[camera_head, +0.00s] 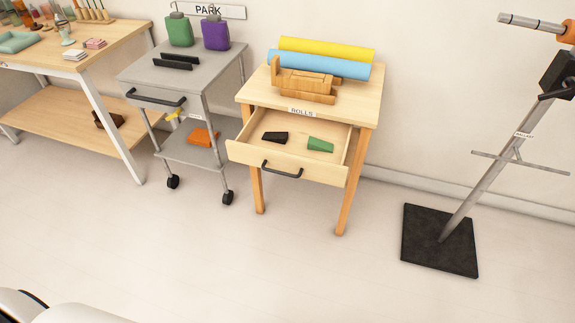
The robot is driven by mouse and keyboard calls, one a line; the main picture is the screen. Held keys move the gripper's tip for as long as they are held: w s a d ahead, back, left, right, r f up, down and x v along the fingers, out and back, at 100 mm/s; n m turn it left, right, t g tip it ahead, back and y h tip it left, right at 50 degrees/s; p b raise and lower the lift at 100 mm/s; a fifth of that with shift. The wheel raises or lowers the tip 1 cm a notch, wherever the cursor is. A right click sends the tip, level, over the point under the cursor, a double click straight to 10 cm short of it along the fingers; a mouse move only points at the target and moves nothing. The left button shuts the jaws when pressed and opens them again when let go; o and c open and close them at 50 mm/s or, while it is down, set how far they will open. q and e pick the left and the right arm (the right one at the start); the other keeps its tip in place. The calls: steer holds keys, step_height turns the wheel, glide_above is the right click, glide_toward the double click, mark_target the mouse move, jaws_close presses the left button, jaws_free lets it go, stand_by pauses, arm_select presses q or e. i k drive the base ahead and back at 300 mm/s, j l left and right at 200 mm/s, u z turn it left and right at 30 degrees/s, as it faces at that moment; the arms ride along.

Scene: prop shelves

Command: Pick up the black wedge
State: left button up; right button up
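The black wedge (275,137) lies in the open drawer (240,147) of a small wooden table, on the left side of the drawer floor. A green wedge (320,145) lies to its right in the same drawer, apart from it. The drawer is pulled out toward me and has a dark handle on its front. Neither of my grippers shows in the head view.
The wooden table (364,104) bears yellow and blue rolls and a wooden piece. A grey wheeled cart (221,62) stands to its left, then a workbench (116,32). A stand with a black base (425,240) is at right. The floor in front is clear.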

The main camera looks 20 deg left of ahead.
mark_target(282, 138)
steer(key=i+l+u, duration=0.3)
steer(key=i, duration=0.2)
steer(key=i+l+u, duration=0.3)
steer(key=i, duration=0.2)
